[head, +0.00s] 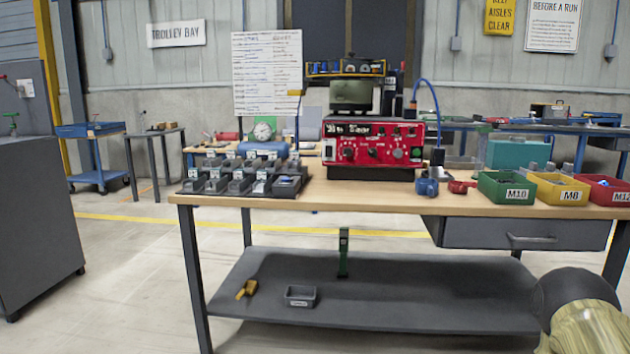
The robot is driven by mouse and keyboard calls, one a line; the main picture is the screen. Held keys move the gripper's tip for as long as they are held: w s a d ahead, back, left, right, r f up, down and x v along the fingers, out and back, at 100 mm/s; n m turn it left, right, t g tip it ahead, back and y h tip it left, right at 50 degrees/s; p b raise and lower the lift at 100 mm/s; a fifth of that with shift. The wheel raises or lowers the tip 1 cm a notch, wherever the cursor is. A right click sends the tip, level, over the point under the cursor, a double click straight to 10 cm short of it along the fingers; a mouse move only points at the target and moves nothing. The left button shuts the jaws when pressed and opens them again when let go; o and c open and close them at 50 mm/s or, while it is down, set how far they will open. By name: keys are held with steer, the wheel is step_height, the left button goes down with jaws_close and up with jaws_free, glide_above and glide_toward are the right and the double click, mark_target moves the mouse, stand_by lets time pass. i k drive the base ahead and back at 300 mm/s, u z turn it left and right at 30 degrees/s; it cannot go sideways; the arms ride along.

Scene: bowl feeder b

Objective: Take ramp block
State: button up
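I cannot make out with certainty which thing is the ramp block. Several small grey pieces sit in the labelled dark rack (213,186) at the left end of the wooden bench top (350,196), too small to tell apart. A small grey bin (300,297) with a label and a yellow piece (246,290) lie on the dark lower shelf (420,303). Part of my arm shows at the bottom right. My gripper is not in view.
A red control unit (373,146) stands mid-bench. Green (505,190), yellow (560,192) and red (608,193) bins stand at the right. Blue and red parts lie beside them. A grey drawer (525,233) hangs below. A grey cabinet (35,200) stands far left; floor between is free.

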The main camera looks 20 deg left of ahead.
mark_target(259, 187)
steer(key=z, duration=0.05)
steer(key=i, duration=0.6)
steer(key=u, duration=0.8)
steer(key=i, duration=0.65)
steer(key=u, duration=0.7)
